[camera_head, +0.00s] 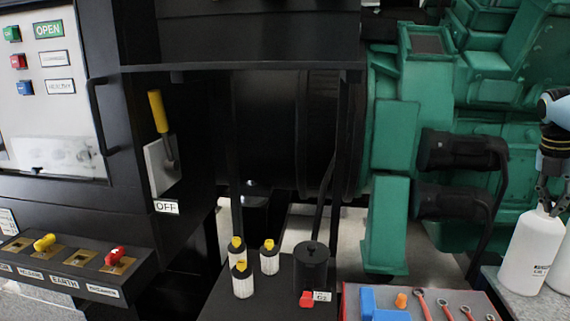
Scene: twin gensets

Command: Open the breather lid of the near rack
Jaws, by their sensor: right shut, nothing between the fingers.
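A black rack or stand (268,292) is at the bottom middle. On it stand several white ribbed cylinders with yellow caps (242,280). A black round canister (311,272) stands at its right, with a flat lid (312,248) that has a small knob and looks closed. A red knob (306,299) and a small "G2" label are at its foot. I cannot tell which of these is the breather. My right gripper (546,203) is at the right edge, shut and empty, just above or against the top of a white bottle (525,256). My left gripper is not in view.
A red-edged tray (345,303) with blue parts and several wrenches lies right of the rack. A green engine (390,125) stands behind. A panel (50,90) with a yellow lever (158,111) and an "OFF" label is at left, above a ledge with coloured keys (115,256).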

